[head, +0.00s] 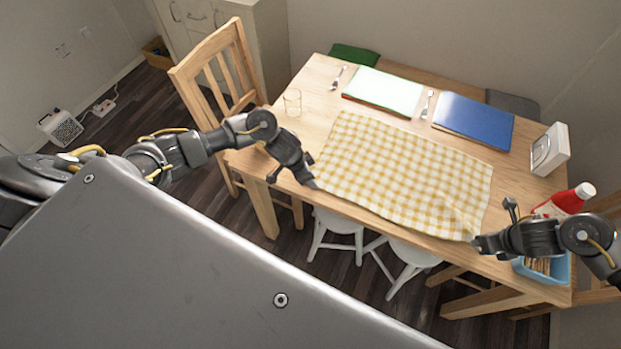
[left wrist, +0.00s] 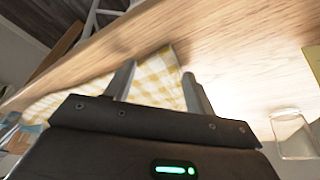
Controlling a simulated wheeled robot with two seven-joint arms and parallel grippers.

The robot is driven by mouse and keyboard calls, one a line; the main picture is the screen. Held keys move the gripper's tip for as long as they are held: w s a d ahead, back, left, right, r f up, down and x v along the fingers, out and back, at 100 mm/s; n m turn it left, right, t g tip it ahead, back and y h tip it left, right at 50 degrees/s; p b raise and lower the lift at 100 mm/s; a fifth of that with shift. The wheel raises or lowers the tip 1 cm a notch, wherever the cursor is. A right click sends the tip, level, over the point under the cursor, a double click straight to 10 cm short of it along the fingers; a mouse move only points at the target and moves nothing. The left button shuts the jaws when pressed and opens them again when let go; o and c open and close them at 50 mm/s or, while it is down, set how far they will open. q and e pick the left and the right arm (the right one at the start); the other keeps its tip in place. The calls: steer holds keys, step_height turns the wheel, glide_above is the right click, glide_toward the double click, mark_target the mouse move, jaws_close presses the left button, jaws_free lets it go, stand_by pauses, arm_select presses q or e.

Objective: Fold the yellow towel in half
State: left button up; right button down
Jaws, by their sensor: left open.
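The yellow-and-white checked towel (head: 400,172) lies spread flat on the wooden table, its near edge close to the table's front edge. My left gripper (head: 312,182) is at the towel's near left corner. In the left wrist view the left gripper (left wrist: 160,85) has its fingers apart, with a corner of the towel (left wrist: 155,78) showing between them. My right gripper (head: 477,243) is at the towel's near right corner, its fingertips at or touching the cloth. Its fingers are too small and dark to tell whether they are shut.
A glass (head: 292,102) stands left of the towel. A red bottle (head: 567,200), blue basket (head: 545,268) and white box (head: 550,150) are at right. White stools (head: 410,258) stand below the front edge.

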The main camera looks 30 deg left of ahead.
arm_select(q)
steer(key=shift+f, duration=0.1)
stand_by(0.3)
steer(key=shift+d+f, duration=0.1)
jaws_close()
stand_by(0.6)
steer(key=shift+r, duration=2.5)
